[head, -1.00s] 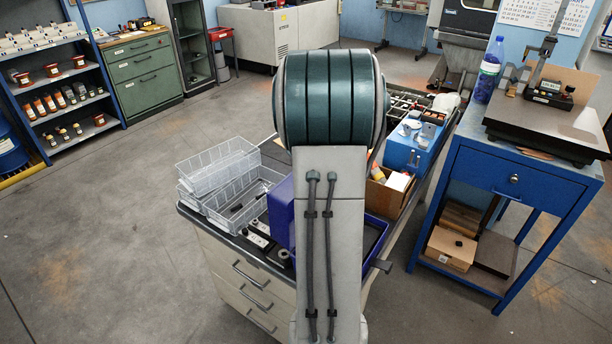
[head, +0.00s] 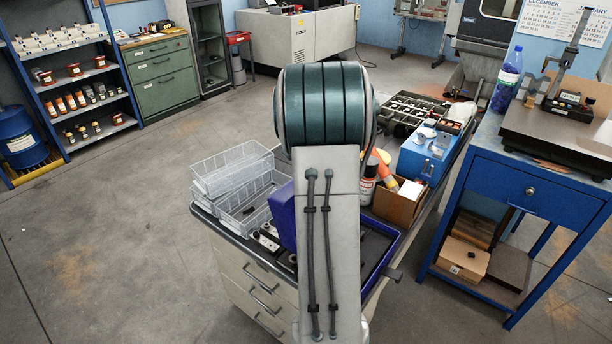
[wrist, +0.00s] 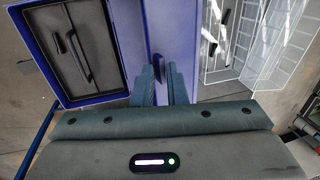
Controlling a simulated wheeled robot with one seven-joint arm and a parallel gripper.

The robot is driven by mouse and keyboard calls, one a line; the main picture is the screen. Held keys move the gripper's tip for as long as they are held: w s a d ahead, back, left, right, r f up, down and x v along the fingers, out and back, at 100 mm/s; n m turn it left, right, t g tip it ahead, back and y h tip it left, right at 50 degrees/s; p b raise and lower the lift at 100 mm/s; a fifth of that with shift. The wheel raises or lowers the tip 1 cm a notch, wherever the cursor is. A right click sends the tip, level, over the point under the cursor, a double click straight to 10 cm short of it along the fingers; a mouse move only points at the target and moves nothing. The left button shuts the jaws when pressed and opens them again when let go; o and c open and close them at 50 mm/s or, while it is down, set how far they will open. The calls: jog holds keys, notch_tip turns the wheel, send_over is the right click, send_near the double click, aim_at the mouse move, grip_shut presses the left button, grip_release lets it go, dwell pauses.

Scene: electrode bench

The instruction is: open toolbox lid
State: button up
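The toolbox (wrist: 122,95) is a blue box with a dark interior at the upper left of the wrist view. A dark insert with a black handle (wrist: 76,52) lies inside. Its blue lid (wrist: 180,28) stands raised beside the opening. In the head view the lid (head: 283,215) shows as an upright blue panel left of my arm, and the toolbox rim (head: 398,245) shows to the right; my arm hides the middle.
The toolbox is on a drawer cabinet (head: 245,275). White wire baskets (head: 228,172) stand close on the lid's side. A cardboard box (head: 397,205), bottles and a blue case (head: 425,160) stand behind. A blue table (head: 530,190) is at right. Floor at left is clear.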

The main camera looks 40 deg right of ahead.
jog(key=shift+o, duration=1.1)
jog(key=b+v, duration=0.1)
jog(key=v, duration=1.2)
jog(key=shift+r+b, duration=0.35)
jog(key=shift+r, duration=0.1)
jog(key=shift+c, duration=0.3)
